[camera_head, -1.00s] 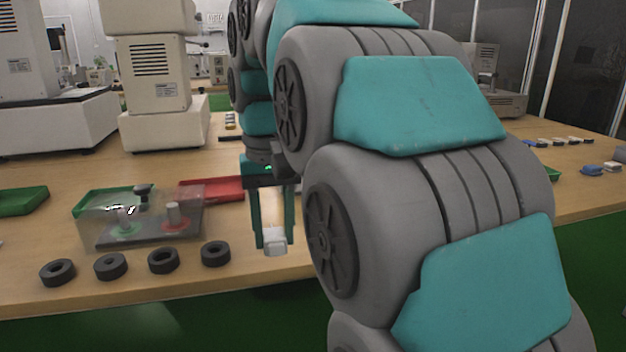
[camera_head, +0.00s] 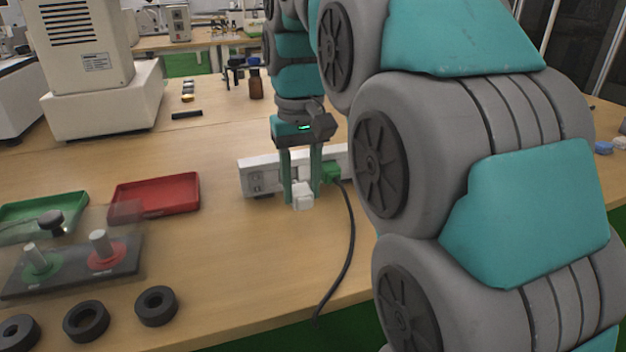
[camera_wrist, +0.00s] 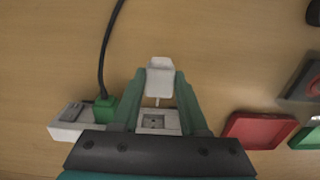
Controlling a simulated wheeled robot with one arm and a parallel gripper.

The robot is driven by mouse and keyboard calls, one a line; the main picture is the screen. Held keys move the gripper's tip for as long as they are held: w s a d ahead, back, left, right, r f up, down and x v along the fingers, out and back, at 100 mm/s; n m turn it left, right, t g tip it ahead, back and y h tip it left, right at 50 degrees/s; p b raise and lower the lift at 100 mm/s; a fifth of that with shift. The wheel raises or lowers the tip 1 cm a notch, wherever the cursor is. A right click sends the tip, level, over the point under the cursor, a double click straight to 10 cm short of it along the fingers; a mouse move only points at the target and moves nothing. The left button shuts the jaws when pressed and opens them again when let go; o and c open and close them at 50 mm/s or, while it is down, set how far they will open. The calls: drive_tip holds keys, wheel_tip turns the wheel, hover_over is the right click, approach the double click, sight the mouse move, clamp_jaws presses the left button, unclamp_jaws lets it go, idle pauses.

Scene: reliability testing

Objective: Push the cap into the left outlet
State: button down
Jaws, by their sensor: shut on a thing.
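The white cap (camera_head: 303,196) is held between the fingertips of my gripper (camera_head: 302,194), in front of the power strip. In the wrist view the cap (camera_wrist: 160,78) sticks out past the fingertips. The white power strip (camera_head: 262,178) lies on the table, partly hidden behind my fingers. Its left outlet (camera_head: 256,181) shows left of my gripper in the head view. In the wrist view a socket (camera_wrist: 153,122) shows between my fingers, apart from the cap. A green plug (camera_head: 330,171) with a black cable sits in the strip to the right of my gripper.
The black cable (camera_head: 350,235) runs over the table's front edge. Black rings (camera_head: 156,306) lie near the front edge. A brown bottle (camera_head: 255,84) stands behind.

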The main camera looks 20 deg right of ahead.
drive_tip(key=shift+w+d, duration=0.2)
drive_tip(key=shift+w, duration=0.1)
drive_tip(key=shift+w+f, duration=0.3)
drive_tip(key=shift+w, duration=0.25)
drive_tip(key=shift+w+f, duration=0.25)
drive_tip(key=shift+w, duration=0.25)
drive_tip(key=shift+w+f, duration=0.1)
drive_tip(key=shift+w, duration=0.8)
drive_tip(key=shift+w+p, duration=0.7)
drive_tip(key=shift+w, duration=0.95)
idle(2.7)
drive_tip(key=shift+c, duration=1.8)
unclamp_jaws()
